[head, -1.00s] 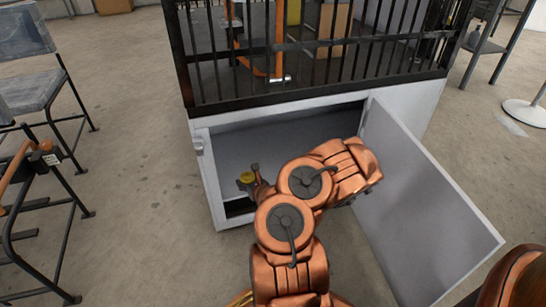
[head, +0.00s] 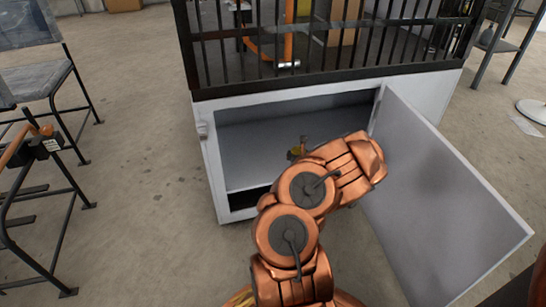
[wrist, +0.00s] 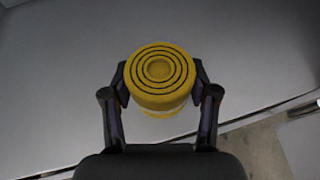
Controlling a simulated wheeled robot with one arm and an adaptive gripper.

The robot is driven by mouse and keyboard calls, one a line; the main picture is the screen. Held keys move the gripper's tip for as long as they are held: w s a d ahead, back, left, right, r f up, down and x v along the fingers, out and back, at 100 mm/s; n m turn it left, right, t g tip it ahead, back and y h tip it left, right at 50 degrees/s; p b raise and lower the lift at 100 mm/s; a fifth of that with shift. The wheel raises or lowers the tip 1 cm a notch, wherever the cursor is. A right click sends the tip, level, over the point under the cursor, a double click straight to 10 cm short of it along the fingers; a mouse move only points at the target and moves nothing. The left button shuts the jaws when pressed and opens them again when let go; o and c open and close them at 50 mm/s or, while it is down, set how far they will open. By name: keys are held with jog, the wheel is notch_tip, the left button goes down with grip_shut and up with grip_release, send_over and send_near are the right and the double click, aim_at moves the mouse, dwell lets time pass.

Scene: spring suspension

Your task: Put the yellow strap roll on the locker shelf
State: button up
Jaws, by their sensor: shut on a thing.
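The yellow strap roll (wrist: 160,78), with dark rings on its top, is between the two fingers of my gripper (wrist: 160,90) in the wrist view. My gripper is shut on it. In the head view only a small yellow part of the roll (head: 294,152) shows beside my gripper, as my copper arm hides the rest. The roll is at the opening of the white locker, over the grey locker shelf (head: 245,165). The shelf also fills most of the wrist view (wrist: 60,110). I cannot tell whether the roll touches the shelf.
The locker door (head: 440,190) stands wide open on the right, close to my arm. A black barred cage (head: 330,50) sits on top of the locker. Dark metal chairs (head: 40,160) stand at the left. The left part of the shelf is bare.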

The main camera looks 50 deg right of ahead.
jog(key=b, duration=0.3)
send_over(272, 162)
jog(key=shift+w+f, duration=0.1)
jog(key=shift+f, duration=0.45)
jog(key=shift+f+b, duration=0.75)
jog(key=shift+f, duration=1.15)
jog(key=shift+r, duration=0.15)
jog(key=o, duration=1.3)
jog(key=shift+s+a+r+p, duration=0.3)
jog(key=shift+s+a+p, duration=0.05)
jog(key=shift+s+p, duration=0.1)
jog(key=p+v, duration=0.4)
jog(key=v, duration=0.6)
jog(key=shift+s+a, duration=0.1)
jog(key=shift+a, duration=0.2)
